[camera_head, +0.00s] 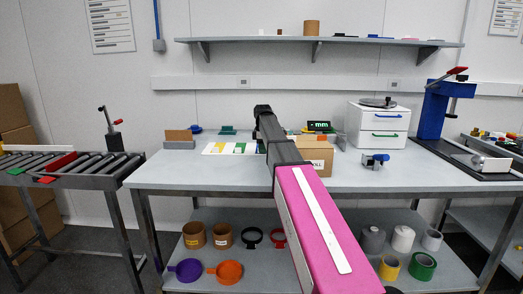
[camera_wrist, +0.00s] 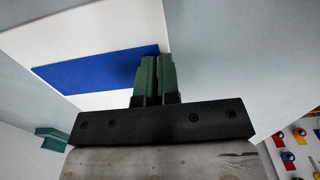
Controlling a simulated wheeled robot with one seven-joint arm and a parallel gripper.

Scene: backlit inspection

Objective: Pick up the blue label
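The blue label (camera_wrist: 95,70) is a flat, long blue strip in the wrist view, lying against a white surface (camera_wrist: 100,103). My gripper (camera_wrist: 156,58) has its two green fingers close together, with only a thin dark gap between them. The fingertips overlap the right end of the label in the picture. I cannot tell whether they touch it, and nothing clearly shows between them. In the head view my gripper (camera_head: 262,110) is over the back of the bench, beyond a white sheet (camera_head: 210,149) with coloured strips. My arm hides part of that area.
A cardboard box (camera_head: 318,158) stands right of my arm on the bench (camera_head: 180,176), with a display (camera_head: 320,126) behind it. A white drawer unit (camera_head: 378,125) and a blue clamp (camera_head: 375,160) are farther right. A shelf (camera_head: 230,41) runs above. The bench's front left is clear.

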